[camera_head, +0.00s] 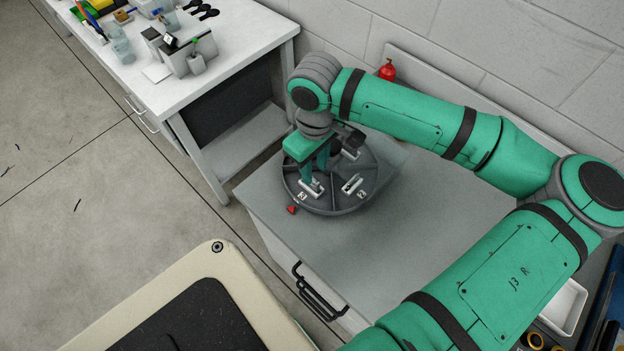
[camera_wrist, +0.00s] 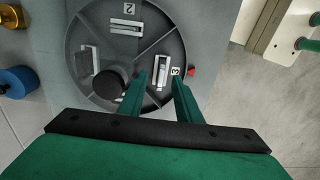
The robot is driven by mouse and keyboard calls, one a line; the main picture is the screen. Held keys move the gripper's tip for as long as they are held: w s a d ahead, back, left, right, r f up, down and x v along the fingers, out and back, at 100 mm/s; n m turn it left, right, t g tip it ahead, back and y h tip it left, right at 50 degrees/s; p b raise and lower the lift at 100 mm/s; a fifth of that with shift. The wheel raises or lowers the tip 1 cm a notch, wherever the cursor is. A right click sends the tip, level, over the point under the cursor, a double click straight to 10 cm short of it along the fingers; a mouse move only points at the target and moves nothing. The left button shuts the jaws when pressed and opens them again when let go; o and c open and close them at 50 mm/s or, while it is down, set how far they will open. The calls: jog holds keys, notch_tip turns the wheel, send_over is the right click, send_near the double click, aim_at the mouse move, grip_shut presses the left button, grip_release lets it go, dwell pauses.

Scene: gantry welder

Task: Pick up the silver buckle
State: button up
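A silver buckle (camera_wrist: 160,70) lies in the compartment marked 3 of a round dark grey divided tray (camera_head: 333,209); it also shows in the head view (camera_head: 313,189). My gripper (camera_wrist: 161,80) is open, its two green fingers apart on either side of this buckle in the wrist view. In the head view my gripper (camera_head: 312,172) points down just over that compartment. I cannot tell whether the fingertips touch the buckle. A second silver buckle (camera_wrist: 126,24) lies by the label 2, also in the head view (camera_head: 353,184). A third silver piece (camera_wrist: 90,60) lies in another compartment.
A small red piece (camera_head: 291,209) sits at the tray's edge on the grey cabinet top (camera_head: 420,230). A white desk (camera_head: 190,85) with cups stands at the left. The cabinet top in front is clear.

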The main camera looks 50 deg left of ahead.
jog(key=shift+s+f, duration=0.15)
jog(key=shift+f, duration=2.65)
grip_shut()
